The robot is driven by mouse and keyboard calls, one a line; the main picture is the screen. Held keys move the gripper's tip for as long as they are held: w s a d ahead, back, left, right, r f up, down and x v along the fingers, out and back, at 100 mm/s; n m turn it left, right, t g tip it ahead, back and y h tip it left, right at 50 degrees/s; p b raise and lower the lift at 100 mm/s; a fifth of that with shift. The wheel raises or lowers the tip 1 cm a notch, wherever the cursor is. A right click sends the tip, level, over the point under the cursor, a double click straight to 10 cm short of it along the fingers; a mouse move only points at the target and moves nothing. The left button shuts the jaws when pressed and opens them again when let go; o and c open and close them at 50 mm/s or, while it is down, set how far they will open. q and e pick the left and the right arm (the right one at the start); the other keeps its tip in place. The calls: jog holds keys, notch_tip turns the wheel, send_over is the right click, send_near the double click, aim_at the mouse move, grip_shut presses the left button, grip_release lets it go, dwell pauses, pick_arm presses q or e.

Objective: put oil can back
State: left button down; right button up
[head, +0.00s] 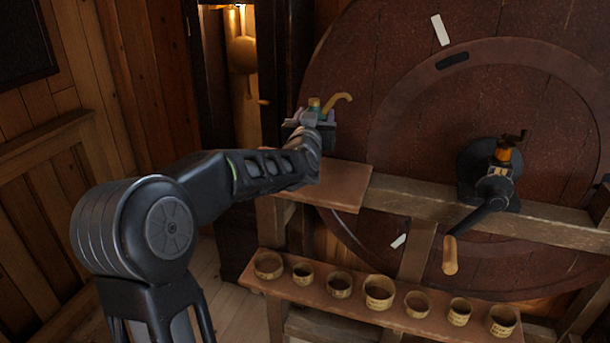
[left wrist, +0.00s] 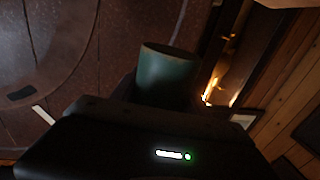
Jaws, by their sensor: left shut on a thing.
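My left gripper (head: 318,117) is shut on the oil can (head: 339,101). In the head view, a curved yellow spout and a little green show above the fingers; the rest of the can is hidden by my gripper. In the left wrist view, the can's dark green round body (left wrist: 167,77) stands out past the dark gripper housing. My gripper holds the can in front of the big wheel's left side, above a small brown shelf board (head: 345,187). My right gripper is in neither view.
The big dark red wheel (head: 400,75) fills the right, with a crank (head: 478,212) and wooden handle. A wooden beam crosses it. Several small round pots (head: 379,291) line a lower shelf. The brown board's visible top is bare.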

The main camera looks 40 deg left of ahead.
pick_arm(q)
jog(key=shift+w+d+r, duration=0.1)
jog(key=shift+d+r, duration=0.05)
jog(key=shift+d, duration=0.4)
jog(key=shift+a, duration=0.2)
jog(key=shift+f, duration=0.3)
notch_tip(320, 180, down, 6)
jog(key=shift+r, duration=0.1)
jog(key=shift+f, duration=1.9)
jog(key=shift+d, duration=0.1)
